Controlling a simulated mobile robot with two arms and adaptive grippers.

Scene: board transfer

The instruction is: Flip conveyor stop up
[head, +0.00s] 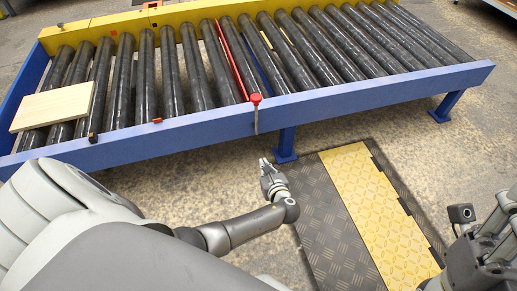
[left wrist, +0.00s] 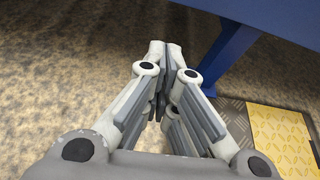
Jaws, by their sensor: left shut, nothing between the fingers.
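The conveyor stop is a thin red bar (head: 232,58) lying between the black rollers. Its red end piece (head: 255,97) sits on the front blue rail, and a grey lever (head: 256,121) hangs down from it. My left gripper (head: 265,165) is below the lever, in front of the rail and apart from it. In the left wrist view its fingers (left wrist: 166,50) are closed together with nothing between them. My right gripper (head: 462,214) shows only partly at the right edge, and its fingers cannot be made out.
A light wooden board (head: 52,107) lies on the rollers at the far left. The front blue rail (head: 370,100) and a blue leg (head: 286,143) stand close to my left gripper. A black and yellow mat (head: 362,200) lies on the floor.

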